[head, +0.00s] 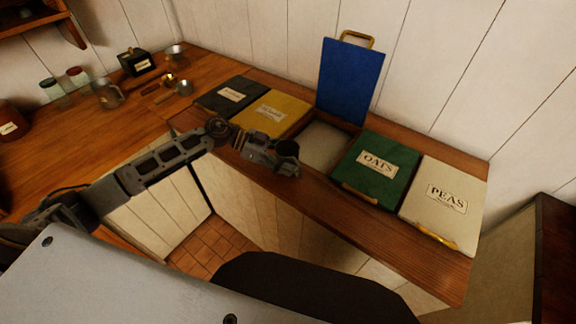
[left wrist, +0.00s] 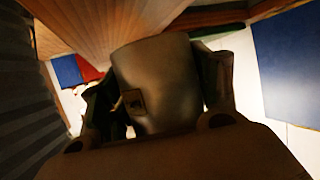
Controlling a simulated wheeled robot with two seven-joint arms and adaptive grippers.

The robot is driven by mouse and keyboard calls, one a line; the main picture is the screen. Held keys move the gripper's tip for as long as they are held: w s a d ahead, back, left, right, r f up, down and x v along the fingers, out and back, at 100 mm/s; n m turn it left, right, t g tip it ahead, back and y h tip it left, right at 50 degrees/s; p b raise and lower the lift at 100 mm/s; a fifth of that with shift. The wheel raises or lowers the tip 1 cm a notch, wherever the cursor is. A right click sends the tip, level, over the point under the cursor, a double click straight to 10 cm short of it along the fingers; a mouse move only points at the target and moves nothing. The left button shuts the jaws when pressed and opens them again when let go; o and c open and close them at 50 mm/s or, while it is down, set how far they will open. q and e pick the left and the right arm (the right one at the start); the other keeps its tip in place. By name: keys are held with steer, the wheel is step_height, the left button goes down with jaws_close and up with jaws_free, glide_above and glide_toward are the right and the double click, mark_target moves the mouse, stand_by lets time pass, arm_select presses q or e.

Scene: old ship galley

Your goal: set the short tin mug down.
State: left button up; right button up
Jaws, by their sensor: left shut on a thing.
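A grey metal mug, which I take to be the short tin mug (head: 288,148), is in my left gripper (head: 284,163). The gripper is shut on it, above the front of the bin counter, just left of the open bin. In the left wrist view the mug (left wrist: 158,80) fills the middle, with a finger of the left gripper (left wrist: 160,100) on each side. A small square mark shows on its wall. I cannot tell how high it is above the wood. My right gripper is not in view.
The bin under the raised blue lid (head: 350,80) is open. The green OATS lid (head: 368,182), cream PEAS lid (head: 425,212), yellow lid (head: 285,108) and black lid (head: 215,98) lie shut. The left counter (head: 85,145) has bare wood; metal cups (head: 108,95) and a dark box (head: 133,62) stand behind.

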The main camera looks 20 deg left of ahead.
arm_select(q)
steer(key=shift+f, duration=1.85)
steer(key=o, duration=1.1)
steer(key=shift+f, duration=0.1)
steer(key=shift+c, duration=0.2)
